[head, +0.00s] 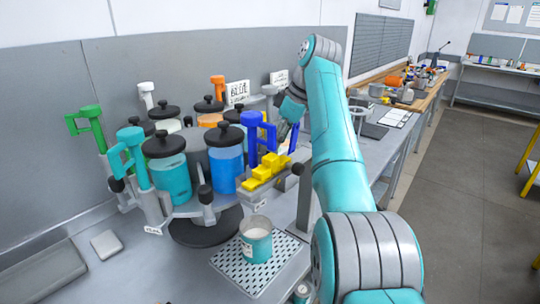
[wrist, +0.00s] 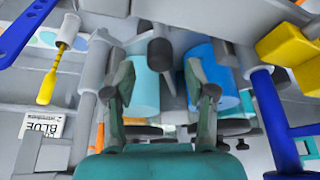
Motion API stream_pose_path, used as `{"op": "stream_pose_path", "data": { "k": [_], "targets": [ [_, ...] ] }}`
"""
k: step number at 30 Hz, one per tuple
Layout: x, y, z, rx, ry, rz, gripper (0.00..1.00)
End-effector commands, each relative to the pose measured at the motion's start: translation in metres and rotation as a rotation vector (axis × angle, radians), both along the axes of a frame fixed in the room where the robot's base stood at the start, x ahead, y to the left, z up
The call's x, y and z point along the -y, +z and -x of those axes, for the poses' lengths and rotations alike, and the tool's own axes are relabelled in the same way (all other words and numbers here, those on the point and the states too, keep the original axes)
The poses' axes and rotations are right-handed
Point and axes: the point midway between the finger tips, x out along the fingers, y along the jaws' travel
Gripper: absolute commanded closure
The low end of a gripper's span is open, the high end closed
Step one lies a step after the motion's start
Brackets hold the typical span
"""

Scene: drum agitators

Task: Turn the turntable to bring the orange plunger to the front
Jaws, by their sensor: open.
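The turntable (head: 205,228) carries several lidded jars and upright plungers around its rim. The orange plunger (head: 217,85) stands at the back, above the orange jar (head: 210,120). The teal jar (head: 168,178) and the blue jar (head: 226,165) face the front; they also show in the wrist view as the teal jar (wrist: 146,85) and the blue jar (wrist: 212,75). A black-knobbed handle (head: 205,196) sticks up at the front edge. My gripper (head: 285,128) is open and empty, to the right of the turntable and partly hidden behind the blue plunger (head: 252,130). Its spread fingers show in the wrist view (wrist: 165,90).
A yellow stepped block (head: 264,172) and a black-knobbed lever (head: 299,170) stand right of the turntable. A teal cup (head: 256,243) sits on a perforated tray (head: 232,262) in front. A BLUE sign (head: 237,91) stands behind. A grey wall closes the back.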

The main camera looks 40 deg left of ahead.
Motion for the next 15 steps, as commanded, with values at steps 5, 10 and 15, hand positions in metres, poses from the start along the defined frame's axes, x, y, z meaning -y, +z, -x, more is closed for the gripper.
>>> {"op": "stream_pose_path", "data": {
  "k": [5,10,15],
  "targets": [
    [-0.011,-0.029,0.003,-0.002,0.001,0.001,0.44],
    [-0.017,-0.045,0.005,0.000,0.000,0.001,0.44],
    [-0.020,-0.051,0.005,0.001,0.000,0.001,0.44]
  ]
}}
